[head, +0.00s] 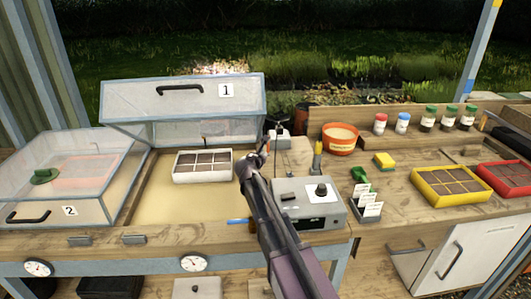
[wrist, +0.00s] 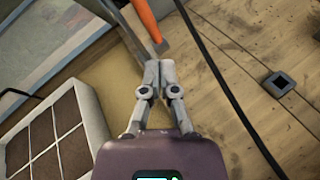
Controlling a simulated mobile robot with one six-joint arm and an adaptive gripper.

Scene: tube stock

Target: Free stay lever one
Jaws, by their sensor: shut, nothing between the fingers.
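Cold frame lid one (head: 165,103), a clear panel marked 1, stands raised and tilted back over its open bed. A lever with an orange handle (wrist: 146,20), which looks like stay lever one, shows at the top of the wrist view beside the frame's edge. My gripper (head: 263,150) is at the right edge of the open bed. In the wrist view its fingertips (wrist: 158,64) are together and empty, just below the orange handle's end. I cannot tell whether they touch it. In the head view my gripper mostly hides the lever.
A white seed tray (head: 203,178) stands in the open bed, left of my gripper. Frame two (head: 60,212) is closed at the left. A grey control box (head: 308,214) stands close on the right. A black cable (wrist: 228,92) crosses the wooden bench.

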